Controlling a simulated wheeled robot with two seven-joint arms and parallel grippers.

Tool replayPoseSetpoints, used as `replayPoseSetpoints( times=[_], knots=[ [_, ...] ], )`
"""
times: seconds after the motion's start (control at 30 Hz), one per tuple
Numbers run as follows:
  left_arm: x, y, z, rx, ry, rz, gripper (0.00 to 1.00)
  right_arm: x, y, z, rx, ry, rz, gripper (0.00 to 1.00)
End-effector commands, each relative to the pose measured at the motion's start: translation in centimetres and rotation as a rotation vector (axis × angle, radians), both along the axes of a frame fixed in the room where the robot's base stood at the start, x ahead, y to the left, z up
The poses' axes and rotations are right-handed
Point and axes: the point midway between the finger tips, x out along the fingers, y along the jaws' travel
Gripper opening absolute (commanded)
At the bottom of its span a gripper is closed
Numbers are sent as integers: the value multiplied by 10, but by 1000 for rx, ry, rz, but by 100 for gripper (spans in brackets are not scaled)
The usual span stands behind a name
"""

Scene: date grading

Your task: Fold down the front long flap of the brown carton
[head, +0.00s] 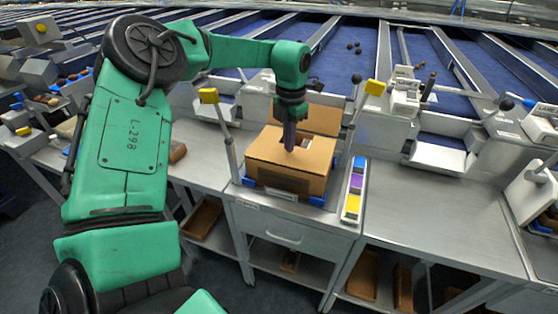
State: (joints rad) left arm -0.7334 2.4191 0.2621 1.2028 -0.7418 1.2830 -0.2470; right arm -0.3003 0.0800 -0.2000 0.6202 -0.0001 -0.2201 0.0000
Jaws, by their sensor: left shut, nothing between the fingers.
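The brown carton (318,184) sits on the metal stand in the middle of the head view. A flap at its back (322,120) stands up. The front long flap (265,150) appears to lie about level over the carton's top; whether it is fully flat I cannot tell. My left gripper (289,148) points down over the top of the carton, with its fingers shut and empty. Its tips are at or just above the cardboard; contact is unclear. The gripper hides part of the top behind it. My right gripper is out of view.
Yellow-tipped levers (209,96) stand on both sides of the carton. Blue corner pieces (317,201) sit at its base. A strip of blue, purple and yellow blocks (354,182) lies on its right. The metal table (420,205) further right is mostly clear.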

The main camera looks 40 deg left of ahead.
Motion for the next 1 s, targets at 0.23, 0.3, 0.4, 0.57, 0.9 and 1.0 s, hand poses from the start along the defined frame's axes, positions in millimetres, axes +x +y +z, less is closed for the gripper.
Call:
replayPoseSetpoints(
  times=[0.23,0.3,0.4,0.57,0.9,1.0],
  knots=[
    [0,0,45,1,-1,-1,0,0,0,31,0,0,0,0],
    [0,0,55,1,-1,-1,0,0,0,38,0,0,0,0],
    [0,0,70,1,-1,0,0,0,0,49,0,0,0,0],
    [0,0,95,1,-2,0,0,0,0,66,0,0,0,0],
    [0,0,101,0,0,0,0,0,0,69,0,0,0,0],
    [0,0,101,0,0,0,0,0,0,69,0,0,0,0]
  ],
)
